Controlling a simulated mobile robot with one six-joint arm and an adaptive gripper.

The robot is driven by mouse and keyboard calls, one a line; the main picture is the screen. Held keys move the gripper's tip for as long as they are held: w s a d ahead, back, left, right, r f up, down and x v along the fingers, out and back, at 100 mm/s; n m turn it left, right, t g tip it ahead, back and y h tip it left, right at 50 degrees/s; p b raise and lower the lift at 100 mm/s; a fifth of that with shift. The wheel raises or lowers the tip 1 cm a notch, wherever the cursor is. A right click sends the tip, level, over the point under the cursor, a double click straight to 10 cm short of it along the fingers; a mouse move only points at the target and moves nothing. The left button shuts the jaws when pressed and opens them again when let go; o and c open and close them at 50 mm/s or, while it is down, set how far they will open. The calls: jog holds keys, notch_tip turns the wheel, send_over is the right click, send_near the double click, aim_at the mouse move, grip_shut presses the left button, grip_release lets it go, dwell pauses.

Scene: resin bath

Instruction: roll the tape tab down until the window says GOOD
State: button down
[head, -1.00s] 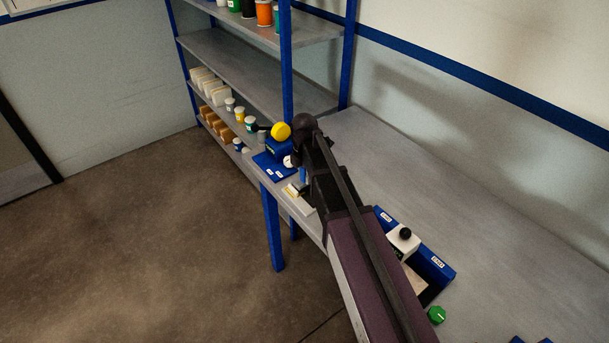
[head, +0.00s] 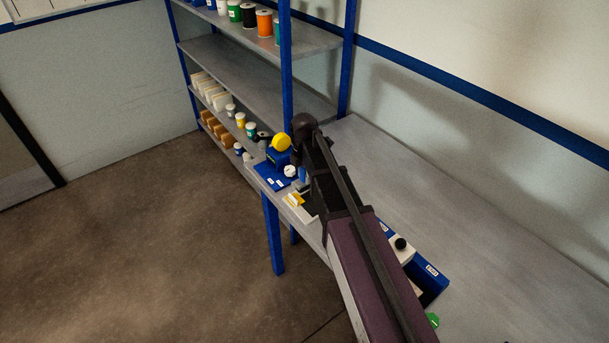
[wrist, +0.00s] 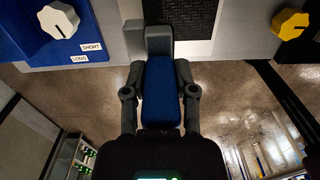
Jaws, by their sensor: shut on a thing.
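In the wrist view my gripper (wrist: 160,85) is shut on a blue tab (wrist: 160,92), with a dark finger along each side of it. A grey block (wrist: 158,40) sits just beyond the tab, by a black ribbed strip (wrist: 190,18). I cannot tell whether the tab and block are one part. In the head view my arm hides most of the gripper and tab. No window reading GOOD is legible in either view.
A white knob (wrist: 59,20) marked SHORT and LONG stands on a blue plate at left. A yellow knob (wrist: 290,24) is at right. In the head view, a blue device with a yellow disc (head: 281,143) stands near the shelf. The bench's rear (head: 400,170) is clear.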

jog(key=shift+r+p, duration=0.95)
jog(key=shift+r, duration=0.25)
